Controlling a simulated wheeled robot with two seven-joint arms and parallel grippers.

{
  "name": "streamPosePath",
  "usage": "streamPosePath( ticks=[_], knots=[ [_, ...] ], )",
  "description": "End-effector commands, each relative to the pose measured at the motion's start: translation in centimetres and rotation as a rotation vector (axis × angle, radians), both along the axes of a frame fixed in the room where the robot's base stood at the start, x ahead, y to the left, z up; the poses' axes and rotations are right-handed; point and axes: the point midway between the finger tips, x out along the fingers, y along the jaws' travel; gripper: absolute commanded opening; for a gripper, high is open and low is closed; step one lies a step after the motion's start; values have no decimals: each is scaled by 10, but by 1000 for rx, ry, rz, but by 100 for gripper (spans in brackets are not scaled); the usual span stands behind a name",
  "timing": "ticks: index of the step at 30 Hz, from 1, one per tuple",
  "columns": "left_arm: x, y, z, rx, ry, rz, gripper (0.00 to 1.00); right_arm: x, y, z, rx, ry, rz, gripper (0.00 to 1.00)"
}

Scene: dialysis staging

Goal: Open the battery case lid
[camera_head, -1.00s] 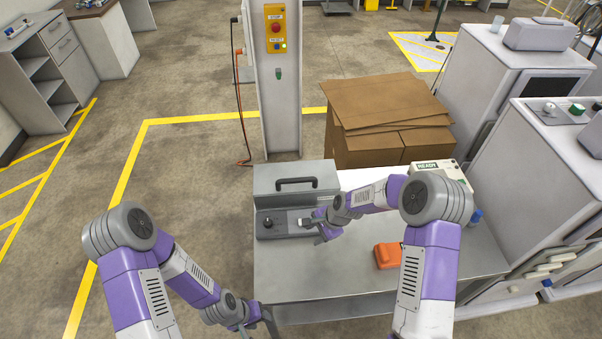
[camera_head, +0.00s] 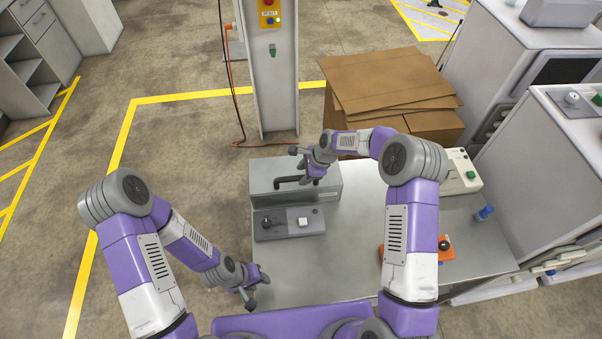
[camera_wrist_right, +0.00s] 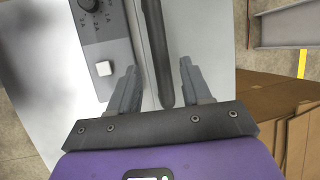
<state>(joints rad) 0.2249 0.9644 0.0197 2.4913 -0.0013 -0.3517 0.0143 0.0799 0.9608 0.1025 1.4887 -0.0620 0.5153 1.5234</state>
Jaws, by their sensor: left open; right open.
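The grey battery case (camera_head: 335,184) stands at the back left of the metal table, its lid down. Its dark bar handle (camera_head: 283,182) is partly hidden by my right gripper (camera_head: 303,163), which is over the lid. In the right wrist view the handle (camera_wrist_right: 156,45) runs between the two spread fingers of that gripper (camera_wrist_right: 158,75); I see no finger closed on it. My left gripper (camera_head: 257,287) is open and empty at the table's front left edge.
A grey panel (camera_head: 283,232) with a black knob and white square button is in front of the case. An orange device (camera_head: 430,255) lies at right, partly behind my arm. Cardboard boxes (camera_head: 385,80) stand behind the table. Its middle (camera_head: 350,240) is clear.

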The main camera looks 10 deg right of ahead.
Motion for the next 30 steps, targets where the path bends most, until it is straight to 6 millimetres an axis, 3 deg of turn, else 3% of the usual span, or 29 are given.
streamPosePath(
  ticks=[6, 16, 25, 30],
  knots=[
    [0, 0, 3, 0, -1, 0, 43, 4, 8, -19, 0, -1, -1, 48],
    [1, 0, 3, 0, -1, 0, 43, 5, 9, -22, 0, -1, 0, 47],
    [0, 0, 3, 0, -1, 0, 43, 5, 9, -22, 0, -1, 0, 1],
    [0, 0, 3, 0, -1, 0, 43, 5, 9, -22, 0, -1, 0, 0]
  ],
)
